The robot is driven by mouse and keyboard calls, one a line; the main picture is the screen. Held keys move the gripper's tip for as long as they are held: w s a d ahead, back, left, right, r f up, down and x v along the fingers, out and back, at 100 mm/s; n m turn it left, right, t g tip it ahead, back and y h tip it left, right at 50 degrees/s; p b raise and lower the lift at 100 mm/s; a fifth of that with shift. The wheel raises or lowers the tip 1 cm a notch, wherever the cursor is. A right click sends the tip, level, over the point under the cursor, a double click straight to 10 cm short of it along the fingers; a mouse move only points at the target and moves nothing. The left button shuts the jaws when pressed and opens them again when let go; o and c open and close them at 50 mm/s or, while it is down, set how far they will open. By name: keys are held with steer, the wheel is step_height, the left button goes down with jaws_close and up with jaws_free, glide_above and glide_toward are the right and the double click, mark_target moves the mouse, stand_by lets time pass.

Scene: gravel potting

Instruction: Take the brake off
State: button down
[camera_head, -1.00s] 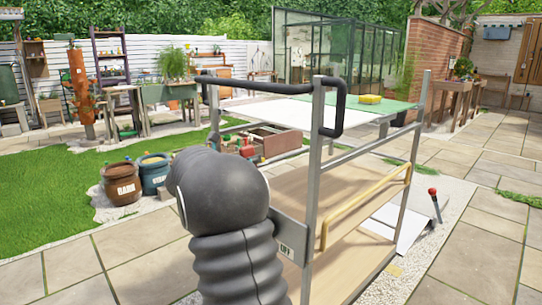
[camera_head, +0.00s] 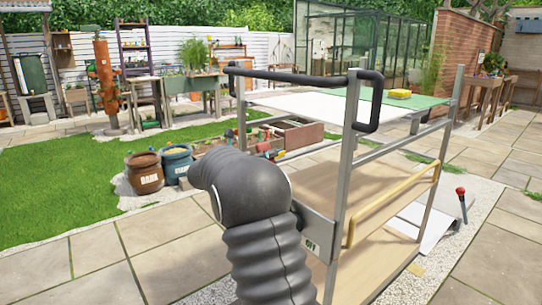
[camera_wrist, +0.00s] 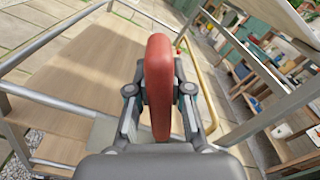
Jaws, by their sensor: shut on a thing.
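The cart (camera_head: 348,200) is a metal-framed trolley with a black push handle (camera_head: 300,74) and wooden shelves. A small plate marked "OFF" (camera_head: 311,247) is on its near side, beside my arm. In the wrist view, my gripper (camera_wrist: 158,95) is shut on a red rounded brake handle (camera_wrist: 158,60), with one finger on each side of it. The cart's wooden shelf (camera_wrist: 95,65) lies beyond. In the head view, my grey arm hides the gripper and the red handle.
A yellow rail (camera_head: 388,205) runs along the cart's side. A yellow sponge (camera_head: 400,93) lies on its green top. A red-knobbed lever (camera_head: 461,191) stands by a white ramp at the right. Two barrels (camera_head: 145,173) stand at the left. Paving in front is clear.

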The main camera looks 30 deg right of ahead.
steer(key=c, duration=1)
jaws_free()
steer(key=shift+w+a+f, duration=0.2)
steer(key=shift+c, duration=0.2)
steer(key=shift+d, duration=0.1)
steer(key=shift+s, duration=0.1)
steer(key=shift+r, duration=0.1)
steer(key=s+a, duration=0.2)
steer(key=a, duration=1)
